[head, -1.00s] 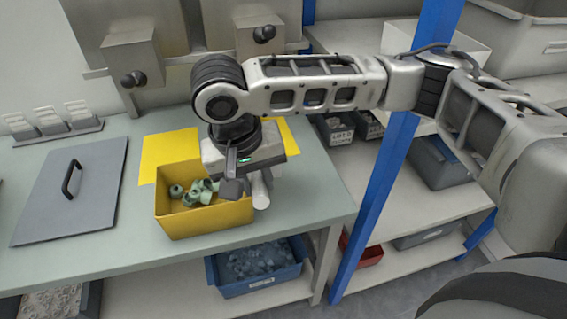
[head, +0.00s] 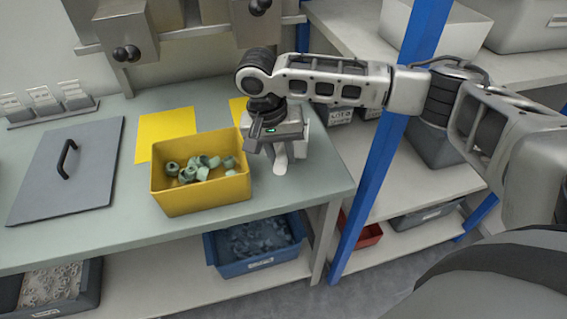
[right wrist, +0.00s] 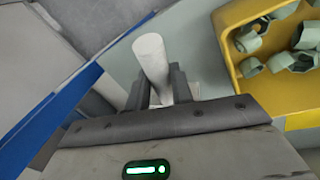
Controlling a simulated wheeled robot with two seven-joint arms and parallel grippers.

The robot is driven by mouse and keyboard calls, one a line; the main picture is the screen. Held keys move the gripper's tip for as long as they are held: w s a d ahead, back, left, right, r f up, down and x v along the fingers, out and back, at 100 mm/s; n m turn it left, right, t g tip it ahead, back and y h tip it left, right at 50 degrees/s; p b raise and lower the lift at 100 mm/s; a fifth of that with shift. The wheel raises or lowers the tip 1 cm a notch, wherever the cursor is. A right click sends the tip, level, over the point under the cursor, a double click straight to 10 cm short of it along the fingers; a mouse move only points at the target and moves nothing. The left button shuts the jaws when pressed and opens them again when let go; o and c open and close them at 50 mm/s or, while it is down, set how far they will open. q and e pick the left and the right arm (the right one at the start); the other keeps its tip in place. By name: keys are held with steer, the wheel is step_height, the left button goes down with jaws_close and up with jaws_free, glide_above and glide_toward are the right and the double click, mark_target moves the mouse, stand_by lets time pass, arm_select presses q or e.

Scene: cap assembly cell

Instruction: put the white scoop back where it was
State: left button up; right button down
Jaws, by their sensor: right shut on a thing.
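The white scoop (head: 280,162) is held by my right gripper (head: 272,146) above the bench, just right of the yellow bin (head: 205,196). In the right wrist view, the fingers of my right gripper (right wrist: 162,88) are shut on the scoop's pale rounded handle (right wrist: 150,56); the rest of the scoop is mostly hidden by the gripper. The bin holds several pale green caps (head: 200,168). Two yellow mats lie behind it: the left mat (head: 165,132) is mostly bare, the right mat (head: 237,108) is partly hidden by my right arm. My left gripper is out of view.
A grey lid or board with a black handle (head: 95,165) lies left on the bench. Blue posts (head: 385,170) and shelves stand right of the bench. A blue bin (head: 250,262) sits on the lower shelf. The bench front right of the yellow bin is clear.

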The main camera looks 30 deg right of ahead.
steer(key=f, duration=0.1)
steer(key=d+f, duration=0.1)
steer(key=f, duration=0.1)
steer(key=shift+w+f, duration=0.1)
steer(key=shift+w, duration=0.1)
steer(key=shift+a+f, duration=0.1)
steer(key=shift+f, duration=0.3)
steer(key=c, duration=1.2)
jaws_free()
steer(key=shift+f, duration=0.1)
step_height(320, 180, up, 12)
steer(key=a, duration=0.2)
steer(key=shift+w, duration=0.35)
steer(key=shift+a, duration=0.1)
